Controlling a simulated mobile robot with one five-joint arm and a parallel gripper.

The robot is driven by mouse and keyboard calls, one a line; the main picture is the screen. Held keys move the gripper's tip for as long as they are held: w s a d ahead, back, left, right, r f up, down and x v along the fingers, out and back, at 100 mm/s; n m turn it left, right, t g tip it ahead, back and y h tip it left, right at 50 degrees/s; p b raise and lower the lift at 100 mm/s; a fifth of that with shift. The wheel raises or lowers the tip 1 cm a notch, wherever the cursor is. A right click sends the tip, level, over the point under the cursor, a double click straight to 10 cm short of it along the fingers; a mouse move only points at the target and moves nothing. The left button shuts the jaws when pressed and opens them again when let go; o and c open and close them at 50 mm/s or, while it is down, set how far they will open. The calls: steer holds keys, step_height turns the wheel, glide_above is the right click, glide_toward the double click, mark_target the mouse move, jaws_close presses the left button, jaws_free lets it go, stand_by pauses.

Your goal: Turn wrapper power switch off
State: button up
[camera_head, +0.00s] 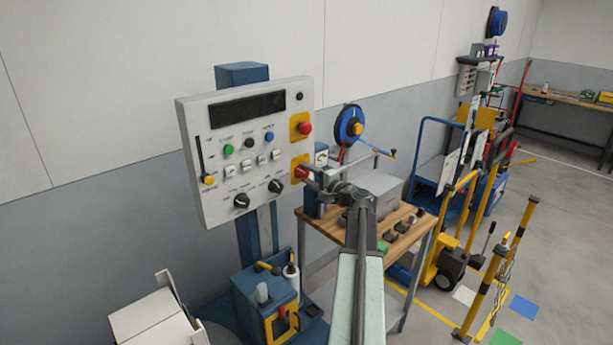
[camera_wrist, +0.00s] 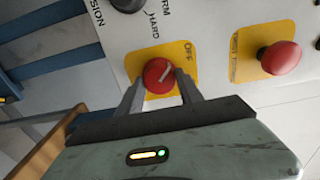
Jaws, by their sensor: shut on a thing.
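The wrapper power switch (camera_wrist: 158,76) is a red round knob on a yellow plate marked OFF, at the lower right of the grey control panel (camera_head: 215,207). It also shows at the panel's edge in the head view (camera_head: 301,172). My gripper (camera_wrist: 160,84) is shut on the red knob, one finger at each side of it. A pale line on the knob's face lies slanted in the wrist view. The rest of the plate's lettering is hidden or out of frame. In the head view my gripper (camera_head: 309,176) partly covers the knob.
A red emergency button (camera_head: 306,128) on a yellow plate sits above the switch. Black knobs (camera_head: 275,186) sit to its left. A wooden-topped bench (camera_head: 335,228) with a grey box stands behind my arm. Yellow posts and carts stand at the right.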

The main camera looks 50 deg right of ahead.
steer(key=shift+r, duration=0.1)
steer(key=o, duration=1.4)
steer(key=shift+w, duration=0.15)
steer(key=shift+s, duration=0.45)
steer(key=s, duration=0.7)
steer(key=shift+a, duration=0.3)
